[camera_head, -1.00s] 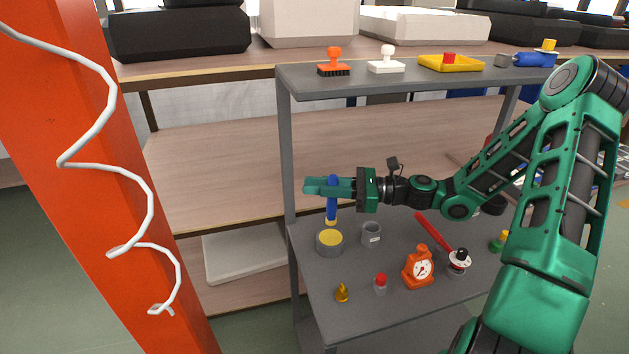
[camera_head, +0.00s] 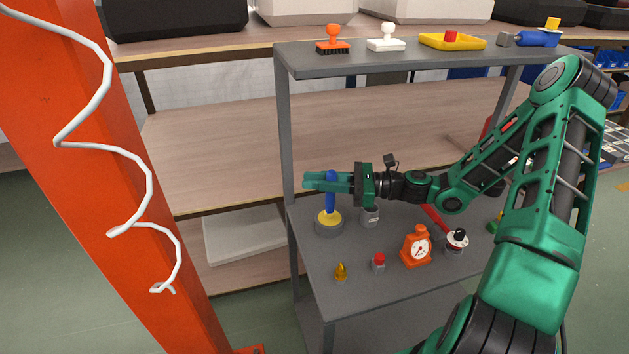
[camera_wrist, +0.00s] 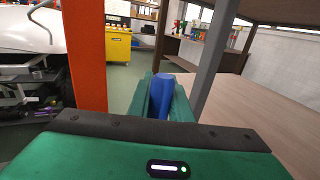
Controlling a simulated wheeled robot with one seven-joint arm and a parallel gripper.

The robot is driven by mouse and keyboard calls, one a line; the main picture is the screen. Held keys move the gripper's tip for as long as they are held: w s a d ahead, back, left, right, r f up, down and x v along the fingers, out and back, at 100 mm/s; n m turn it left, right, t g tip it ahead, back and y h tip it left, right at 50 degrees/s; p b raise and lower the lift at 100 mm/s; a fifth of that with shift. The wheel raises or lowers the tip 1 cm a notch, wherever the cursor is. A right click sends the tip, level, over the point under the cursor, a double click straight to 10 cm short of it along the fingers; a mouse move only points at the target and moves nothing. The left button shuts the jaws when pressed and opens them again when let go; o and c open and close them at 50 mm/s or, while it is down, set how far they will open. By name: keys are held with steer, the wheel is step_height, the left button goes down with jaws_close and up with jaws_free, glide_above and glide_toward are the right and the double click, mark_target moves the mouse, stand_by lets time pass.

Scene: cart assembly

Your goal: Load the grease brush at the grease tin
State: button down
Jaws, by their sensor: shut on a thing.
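My green gripper (camera_head: 330,182) reaches in from the right over the lower shelf of the grey cart. It is shut on the blue handle of the grease brush (camera_head: 330,198), which stands upright. The blue handle also shows between the fingers in the wrist view (camera_wrist: 162,98). The grease tin (camera_head: 328,228), a grey round tin with yellow grease, stands on the shelf directly under the brush. The brush's lower end meets the yellow surface in the head view; its tip is hidden, so the depth cannot be told.
A grey cup (camera_head: 370,217) stands close right of the tin. An orange dial gauge (camera_head: 416,247), a red-capped bottle (camera_head: 378,262) and a yellow cone (camera_head: 340,272) stand nearer the front. A cart post (camera_head: 284,130) rises behind the gripper.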

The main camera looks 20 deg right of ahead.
steer(key=shift+f, duration=0.55)
stand_by(1.7)
step_height(320, 180, up, 7)
stand_by(1.0)
stand_by(0.6)
